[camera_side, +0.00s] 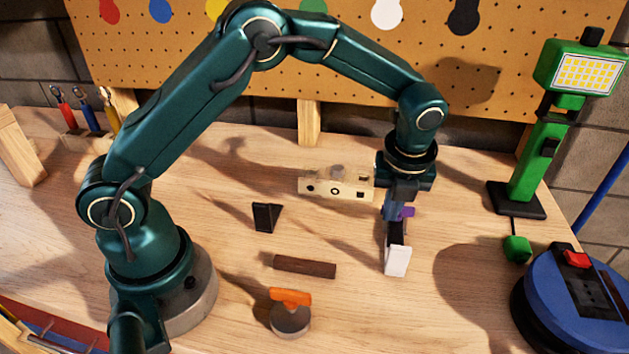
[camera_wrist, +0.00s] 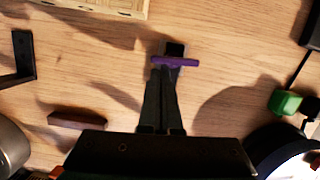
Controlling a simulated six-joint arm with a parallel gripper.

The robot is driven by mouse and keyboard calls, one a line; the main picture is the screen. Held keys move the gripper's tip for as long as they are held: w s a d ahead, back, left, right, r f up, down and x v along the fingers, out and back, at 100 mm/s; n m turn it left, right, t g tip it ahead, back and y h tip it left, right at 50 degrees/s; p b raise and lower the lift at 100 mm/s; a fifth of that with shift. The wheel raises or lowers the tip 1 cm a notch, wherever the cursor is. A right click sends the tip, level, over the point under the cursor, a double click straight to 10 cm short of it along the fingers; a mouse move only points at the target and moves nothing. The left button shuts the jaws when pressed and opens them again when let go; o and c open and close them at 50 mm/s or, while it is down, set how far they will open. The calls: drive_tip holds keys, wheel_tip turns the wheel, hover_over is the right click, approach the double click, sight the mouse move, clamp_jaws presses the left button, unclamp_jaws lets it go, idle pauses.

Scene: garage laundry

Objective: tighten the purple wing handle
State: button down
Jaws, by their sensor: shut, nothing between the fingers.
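The purple wing handle (camera_side: 408,212) shows as a small purple piece just right of my gripper (camera_side: 391,211) in the side view. In the wrist view the purple wing handle (camera_wrist: 182,63) is a crosswise bar, with a dark block just beyond it. My gripper (camera_wrist: 164,72) points down, its fingers shut together with nothing between them. The fingertips overlap the handle's left part in the wrist view; I cannot tell whether they touch it. A dark piece and a white block (camera_side: 397,262) show below the gripper in the side view. My gripper partly hides the handle's mount.
A pale wooden block with holes (camera_side: 318,187) stands left of the gripper. A black angled piece (camera_side: 265,217), a brown bar (camera_side: 304,266) and an orange-topped grey disc (camera_side: 290,315) lie nearer. A green lamp (camera_side: 524,165) and a blue reel (camera_side: 560,305) stand right.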

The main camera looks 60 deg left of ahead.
idle(0.4)
drive_tip(key=shift+w+a+m, duration=0.1)
drive_tip(key=shift+a+m, duration=0.15)
drive_tip(key=shift+m, duration=0.15)
